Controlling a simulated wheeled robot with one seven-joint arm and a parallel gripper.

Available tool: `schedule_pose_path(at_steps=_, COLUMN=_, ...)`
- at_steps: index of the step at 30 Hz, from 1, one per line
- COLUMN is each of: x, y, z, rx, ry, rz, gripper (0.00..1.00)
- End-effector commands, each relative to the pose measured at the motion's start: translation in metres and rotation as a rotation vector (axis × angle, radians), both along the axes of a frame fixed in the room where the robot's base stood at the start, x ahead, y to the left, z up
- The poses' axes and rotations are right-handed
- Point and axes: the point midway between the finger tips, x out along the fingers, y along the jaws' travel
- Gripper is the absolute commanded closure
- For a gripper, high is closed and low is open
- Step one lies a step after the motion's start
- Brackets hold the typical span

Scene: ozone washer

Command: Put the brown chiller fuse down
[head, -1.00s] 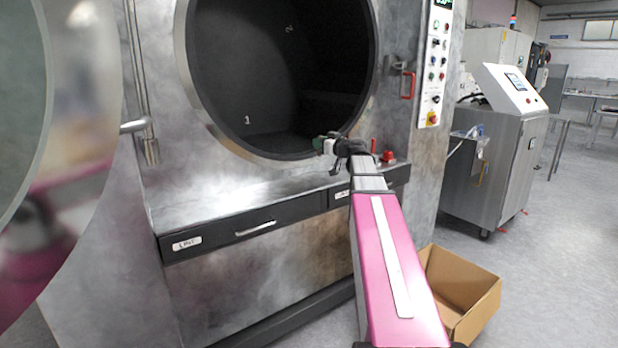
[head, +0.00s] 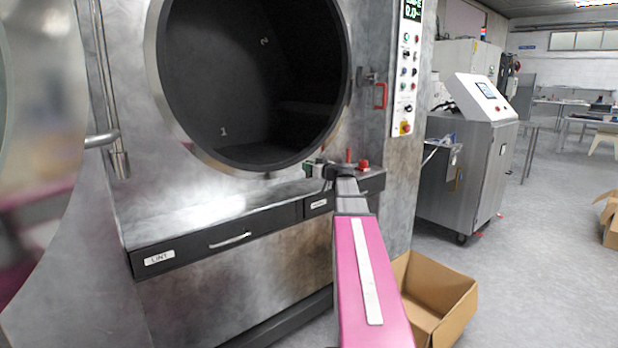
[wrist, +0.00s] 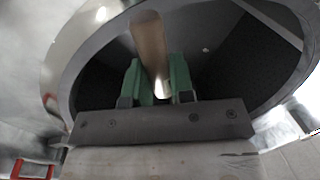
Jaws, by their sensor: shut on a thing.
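The brown chiller fuse (wrist: 150,45) is a tan-brown cylinder in the wrist view. It stands out lengthwise between the green fingers of my gripper (wrist: 157,82), which is shut on it. In the head view my gripper (head: 313,169) is at the lower right rim of the washer's round opening (head: 255,90), just above the ledge (head: 215,208). The fuse cannot be made out clearly in the head view. I cannot tell whether it touches anything besides the fingers.
A red knob (head: 363,165) sits on the ledge just right of my gripper. The ledge's left part is bare, above a drawer labelled LINT (head: 200,247). A cardboard box (head: 445,305) stands on the floor at right, near a steel control cabinet (head: 470,165). The red door handle (head: 381,95) is above right.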

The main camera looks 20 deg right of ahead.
Motion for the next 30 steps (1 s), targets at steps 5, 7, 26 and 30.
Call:
schedule_pose_path(at_steps=5, x=0.000, y=0.000, z=-0.013, rx=0.000, ry=0.001, rz=0.001, gripper=1.00)
schedule_pose_path(at_steps=7, x=0.000, y=0.000, z=-0.022, rx=0.002, ry=0.001, rz=0.000, gripper=1.00)
schedule_pose_path(at_steps=26, x=0.000, y=0.000, z=-0.043, rx=-0.001, ry=0.000, rz=0.000, gripper=0.55)
schedule_pose_path(at_steps=30, x=0.000, y=0.000, z=-0.043, rx=-0.001, ry=0.000, rz=0.000, gripper=0.52)
